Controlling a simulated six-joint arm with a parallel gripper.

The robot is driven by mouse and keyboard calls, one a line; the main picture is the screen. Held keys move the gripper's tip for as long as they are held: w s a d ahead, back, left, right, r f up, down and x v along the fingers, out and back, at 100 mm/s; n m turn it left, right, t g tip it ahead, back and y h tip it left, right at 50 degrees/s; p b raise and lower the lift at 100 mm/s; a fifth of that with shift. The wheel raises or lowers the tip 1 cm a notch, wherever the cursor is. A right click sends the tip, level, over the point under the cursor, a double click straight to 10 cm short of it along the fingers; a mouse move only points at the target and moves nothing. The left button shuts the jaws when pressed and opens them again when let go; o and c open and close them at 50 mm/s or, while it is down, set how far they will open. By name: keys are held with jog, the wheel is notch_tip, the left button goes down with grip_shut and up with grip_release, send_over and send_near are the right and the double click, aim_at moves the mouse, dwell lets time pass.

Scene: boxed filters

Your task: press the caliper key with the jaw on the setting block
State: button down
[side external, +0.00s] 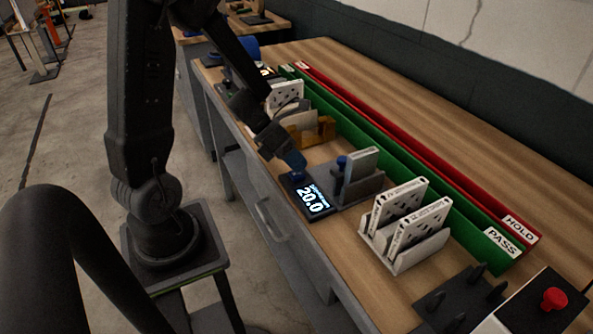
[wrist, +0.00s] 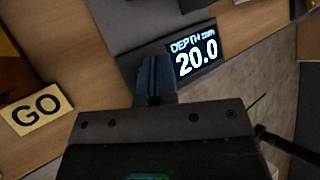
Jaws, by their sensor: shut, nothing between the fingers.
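The caliper's dark display unit (side external: 311,199) sits near the front edge of the bench and reads 20.0. In the wrist view the display (wrist: 196,55) reads DEPTH mm 20.0. My gripper (side external: 297,168) is shut and empty, its blue fingertips pointing down at the end of the unit beside the screen. The fingertips (wrist: 156,70) also show in the wrist view, left of the screen. I cannot make out the key; the fingers may cover it. Behind the display a grey stand (side external: 362,187) holds a blue part (side external: 341,163) and an upright grey block (side external: 362,164). I cannot tell whether the fingers touch the unit.
A green PASS channel (side external: 460,240) and a red HOLD channel (side external: 480,203) run along the back. A GO plate (wrist: 38,108) lies left in the wrist view. A red button (side external: 554,298) is at the lower right.

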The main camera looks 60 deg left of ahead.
jog(key=shift+r, duration=0.95)
jog(key=shift+r, duration=0.1)
jog(key=shift+r, duration=2.4)
jog(key=w+r+n+t+y, duration=0.4)
jog(key=w+r+n+t, duration=0.15)
jog(key=n, duration=0.25)
notch_tip(320, 180, up, 5)
jog(key=n+g+y, duration=0.3)
jog(key=n+y, duration=0.4)
jog(key=n, duration=1.6)
send_over(292, 187)
jog(key=s+d+f+n+g+h, duration=0.1)
jog(key=s+d+n+g+h, duration=0.2)
jog(key=s+d, duration=0.4)
jog(key=n+h, duration=0.1)
jog(key=n, duration=0.1)
jog(key=shift+s+n, duration=0.3)
jog(key=shift+s, duration=0.1)
